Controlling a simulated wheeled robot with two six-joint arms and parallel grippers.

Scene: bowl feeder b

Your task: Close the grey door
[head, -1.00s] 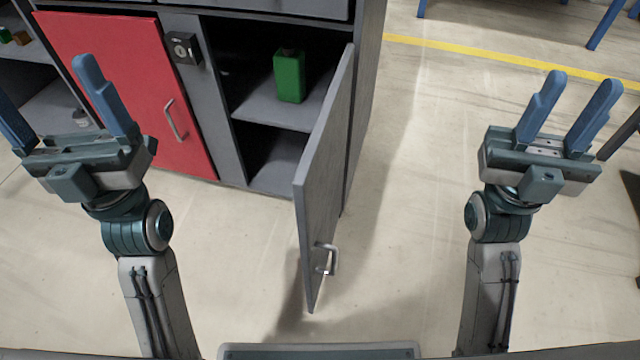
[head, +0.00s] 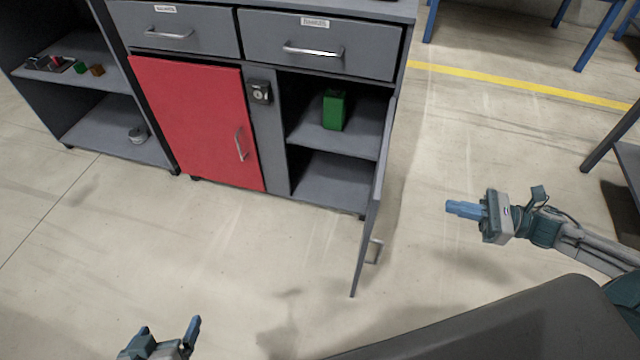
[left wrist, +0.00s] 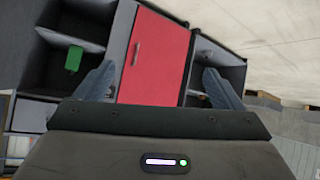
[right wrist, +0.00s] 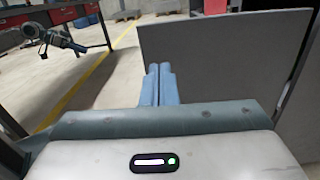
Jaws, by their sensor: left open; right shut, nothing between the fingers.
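The grey door (head: 371,215) stands wide open at the right side of the cabinet, seen nearly edge-on in the head view. Its handle (head: 374,251) is on the face turned to the right. In the right wrist view the door (right wrist: 215,55) fills the middle and right, ahead of the fingers. My right gripper (head: 452,208) is shut and empty, to the right of the door and apart from it. My left gripper (head: 170,335) is open and empty at the bottom left, over the floor in front of the cabinet. Its fingers also show in the left wrist view (left wrist: 158,85).
The open compartment (head: 330,170) has a green canister (head: 334,110) on its upper shelf. A red door (head: 200,125) is closed beside it. Two drawers above are shut. Open shelves stand at the left, a table (head: 625,160) at the right edge. The floor in front is clear.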

